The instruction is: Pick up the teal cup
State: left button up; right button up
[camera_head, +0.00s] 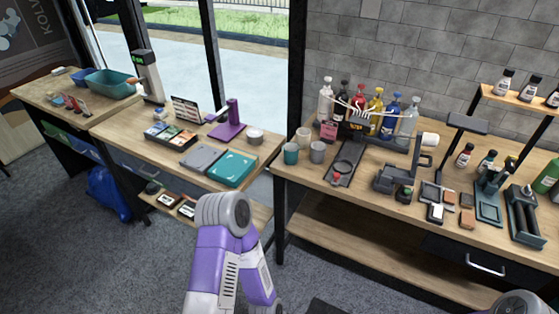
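The teal cup (291,153) stands upright near the left end of the right-hand wooden table, close to its front left corner. A grey cup (317,152) stands just right of it, and a pale cup (303,138) stands behind the two. The teal cup is in plain sight. A folded purple and grey part of my arm rises at the bottom middle, in front of the tables and well apart from the cup. A small piece of my other arm shows at the bottom right corner. Neither gripper's fingers are in view.
Right of the cups lies a dark tray (345,163). Behind stands a rack of coloured bottles (368,118). Stands and small blocks crowd the table's right side. A left table holds a teal box (232,167) and a purple stand (229,121). A dark post rises between the tables.

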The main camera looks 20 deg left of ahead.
aim_at(291, 149)
jog(key=u, duration=0.5)
jog(key=k, duration=1.2)
jog(key=u, duration=1.1)
jog(key=i, duration=1.1)
jog(key=z, duration=0.35)
jog(key=i, duration=1)
jog(key=z, duration=0.75)
